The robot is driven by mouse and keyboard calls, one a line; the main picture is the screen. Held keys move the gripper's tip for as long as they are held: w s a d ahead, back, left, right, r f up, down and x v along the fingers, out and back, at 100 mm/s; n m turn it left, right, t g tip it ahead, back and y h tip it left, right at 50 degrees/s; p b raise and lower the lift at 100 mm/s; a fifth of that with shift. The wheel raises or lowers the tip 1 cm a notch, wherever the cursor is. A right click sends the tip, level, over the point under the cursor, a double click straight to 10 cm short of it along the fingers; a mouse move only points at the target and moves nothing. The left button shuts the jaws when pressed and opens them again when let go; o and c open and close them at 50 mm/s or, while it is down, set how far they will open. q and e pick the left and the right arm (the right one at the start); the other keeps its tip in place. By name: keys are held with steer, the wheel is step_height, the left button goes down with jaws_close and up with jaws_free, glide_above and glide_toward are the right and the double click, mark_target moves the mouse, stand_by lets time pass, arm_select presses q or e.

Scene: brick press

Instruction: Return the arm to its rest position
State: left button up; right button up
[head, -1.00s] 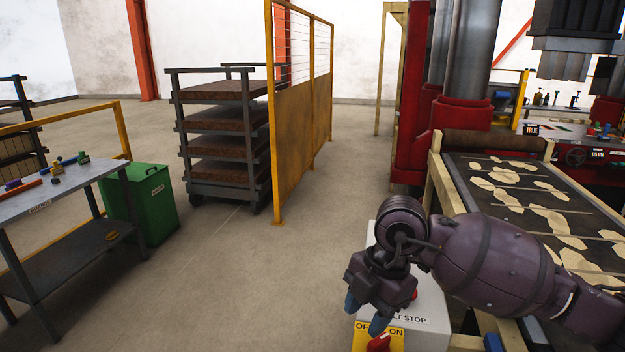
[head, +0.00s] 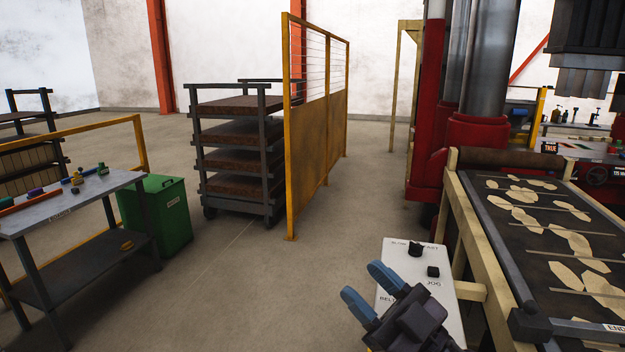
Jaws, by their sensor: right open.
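My right gripper (head: 372,291) is at the bottom of the head view, in front of a white control panel (head: 444,303). Its two blue fingertips are apart and nothing is between them. The panel shows two black knobs and partly covered lettering, including the word JOG. The gripper hides the panel's lower left part. I cannot tell whether the gripper touches the panel. The rest of the right arm is mostly out of view below. My left gripper is not in view.
A conveyor (head: 505,250) with pale flat pieces runs along the right, beside the red press (head: 430,150). A yellow fence (head: 325,150) and a rack of brown slabs (head: 240,160) stand in the middle. A table (head: 75,200) and a green bin (head: 165,215) are on the left. The floor between is clear.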

steer(key=d+f+m+t+h, duration=0.2)
steer(key=d+f+m+h, duration=1.3)
steer(key=h, duration=0.5)
steer(key=s+d+f+g, duration=0.3)
steer(key=s+f+g, duration=0.4)
steer(key=s, duration=0.3)
steer(key=s+d+f+g, duration=0.2)
steer(key=s+f+g, duration=0.45)
steer(key=s, duration=0.45)
steer(key=w+f+n+t+y, duration=0.1)
steer(key=w+f+t, duration=0.6)
steer(key=f, duration=0.4)
steer(key=shift+w+t, duration=0.4)
steer(key=shift+t, duration=0.15)
